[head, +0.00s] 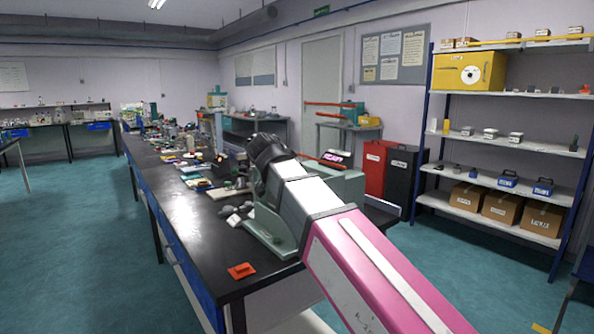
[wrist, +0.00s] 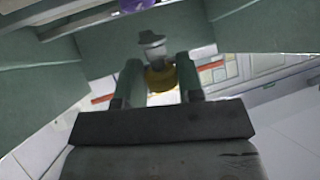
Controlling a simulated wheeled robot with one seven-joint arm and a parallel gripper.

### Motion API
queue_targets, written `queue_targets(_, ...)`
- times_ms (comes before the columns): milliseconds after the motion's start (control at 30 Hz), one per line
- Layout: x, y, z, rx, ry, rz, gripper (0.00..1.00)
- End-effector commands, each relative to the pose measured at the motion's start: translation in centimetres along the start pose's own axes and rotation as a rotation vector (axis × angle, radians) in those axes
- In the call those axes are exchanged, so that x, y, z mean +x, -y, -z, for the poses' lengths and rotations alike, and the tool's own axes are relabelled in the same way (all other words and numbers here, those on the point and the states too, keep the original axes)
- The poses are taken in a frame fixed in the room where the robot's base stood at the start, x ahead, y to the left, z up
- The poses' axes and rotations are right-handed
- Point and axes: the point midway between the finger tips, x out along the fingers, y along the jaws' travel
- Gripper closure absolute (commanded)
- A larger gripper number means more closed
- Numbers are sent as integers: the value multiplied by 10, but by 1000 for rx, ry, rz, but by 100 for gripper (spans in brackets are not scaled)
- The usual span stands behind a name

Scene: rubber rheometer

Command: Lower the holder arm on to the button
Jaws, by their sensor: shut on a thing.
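In the wrist view my gripper (wrist: 158,64) has its two grey-green fingers on either side of a yellow round piece (wrist: 160,80), and it is shut on it. A grey stepped knob (wrist: 152,45) stands just beyond this piece. I cannot tell whether the yellow piece belongs to the holder arm. Grey-green machine walls (wrist: 45,95) surround the fingers. In the head view my pink and white arm reaches to a grey-green machine (head: 268,236) on the bench and hides much of it, with the gripper. I cannot make out the button.
The black bench (head: 215,240) runs away to the left, crowded with small items farther back. A red cabinet (head: 374,168) and a black one (head: 402,175) stand behind. Shelves (head: 520,143) are at right. The left floor is clear.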

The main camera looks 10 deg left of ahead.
Motion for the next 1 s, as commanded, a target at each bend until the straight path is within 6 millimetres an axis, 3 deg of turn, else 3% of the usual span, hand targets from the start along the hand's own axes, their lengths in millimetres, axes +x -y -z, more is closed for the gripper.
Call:
queue_targets(667, 2, -2, -9, 4, 11, -4, 100)
queue_targets(700, 2, -2, -9, 4, 10, -4, 53)
queue_targets(733, 2, -2, -9, 4, 10, -4, 43)
queue_targets(1000, 1, -1, -7, 2, 6, -2, 42)
